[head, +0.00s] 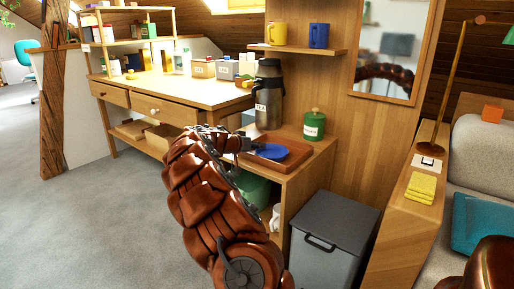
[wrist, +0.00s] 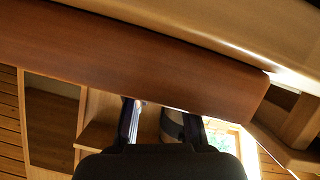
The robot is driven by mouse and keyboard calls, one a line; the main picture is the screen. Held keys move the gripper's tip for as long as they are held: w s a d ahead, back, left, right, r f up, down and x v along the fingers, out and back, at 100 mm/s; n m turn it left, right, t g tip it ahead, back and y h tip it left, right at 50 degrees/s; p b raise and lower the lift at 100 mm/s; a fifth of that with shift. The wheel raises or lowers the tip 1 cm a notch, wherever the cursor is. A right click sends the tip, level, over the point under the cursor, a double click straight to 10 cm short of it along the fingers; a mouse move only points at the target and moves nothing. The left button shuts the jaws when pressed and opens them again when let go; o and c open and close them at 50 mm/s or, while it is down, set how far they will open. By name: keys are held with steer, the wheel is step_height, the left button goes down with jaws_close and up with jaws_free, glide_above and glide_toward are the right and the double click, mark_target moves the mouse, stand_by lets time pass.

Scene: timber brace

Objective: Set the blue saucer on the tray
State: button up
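The blue saucer (head: 271,152) lies flat, or nearly so, over the brown wooden tray (head: 296,154) on the low cabinet in the head view. I cannot tell whether it fully touches the tray. My gripper (head: 256,146) is at the tray's left side, right beside the saucer's rim. In the wrist view two fingers of my gripper (wrist: 162,118) stand apart with a gap between them. Their tips are hidden behind a long brown edge, likely the tray (wrist: 140,65). The saucer does not show in the wrist view.
A tall steel flask (head: 268,95) stands behind the tray, and a green jar (head: 314,125) stands at its back right. A grey bin (head: 332,235) stands in front to the right. A desk (head: 170,88) with boxes is at the left; the floor there is clear.

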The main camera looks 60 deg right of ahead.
steer(key=shift+o, duration=0.3)
steer(key=shift+r, duration=0.1)
steer(key=shift+w+a+r, duration=0.1)
steer(key=shift+a+r, duration=0.05)
steer(key=shift+a, duration=0.05)
steer(key=p+v, duration=0.2)
steer(key=v, duration=0.9)
steer(key=shift+a+p, duration=0.25)
steer(key=shift+p, duration=0.1)
